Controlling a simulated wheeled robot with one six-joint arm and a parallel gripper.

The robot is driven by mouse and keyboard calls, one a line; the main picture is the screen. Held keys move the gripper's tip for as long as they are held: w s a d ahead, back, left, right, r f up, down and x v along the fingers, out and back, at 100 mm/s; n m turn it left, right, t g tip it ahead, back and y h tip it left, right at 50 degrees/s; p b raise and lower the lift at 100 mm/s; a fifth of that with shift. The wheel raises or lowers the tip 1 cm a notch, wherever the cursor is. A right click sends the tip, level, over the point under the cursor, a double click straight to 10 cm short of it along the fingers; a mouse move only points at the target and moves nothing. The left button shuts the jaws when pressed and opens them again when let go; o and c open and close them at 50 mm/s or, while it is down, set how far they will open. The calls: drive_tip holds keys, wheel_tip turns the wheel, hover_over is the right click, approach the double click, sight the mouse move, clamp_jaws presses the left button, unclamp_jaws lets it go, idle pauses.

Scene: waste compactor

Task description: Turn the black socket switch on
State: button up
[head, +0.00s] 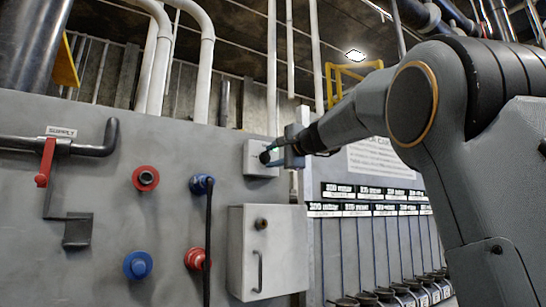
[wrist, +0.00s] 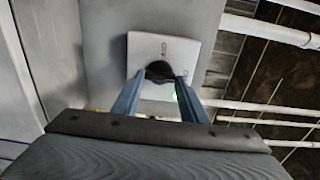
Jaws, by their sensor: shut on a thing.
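The black socket switch (wrist: 160,71) is a dark rotary knob on a pale square plate (wrist: 176,47) on the grey panel. In the wrist view my gripper (wrist: 161,80) has its two blue fingers on either side of the knob, shut on it. A small green light shows beside the right finger on the plate. In the head view the switch plate (head: 255,158) is at the upper middle of the panel, and my gripper (head: 272,158) reaches it from the right. The fingers and wrist hide part of the knob there.
A grey box with a handle (head: 268,250) sits below the switch. Red and blue round fittings (head: 146,178) and a red-handled supply valve (head: 46,160) are to the left. Labelled rods (head: 375,240) stand right. White pipes (head: 205,60) run above.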

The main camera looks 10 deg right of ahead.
drive_tip(key=o, duration=1)
drive_tip(key=shift+o, duration=0.2)
drive_tip(key=b+v, duration=0.1)
drive_tip(key=v, duration=0.7)
drive_tip(key=shift+w, duration=0.1)
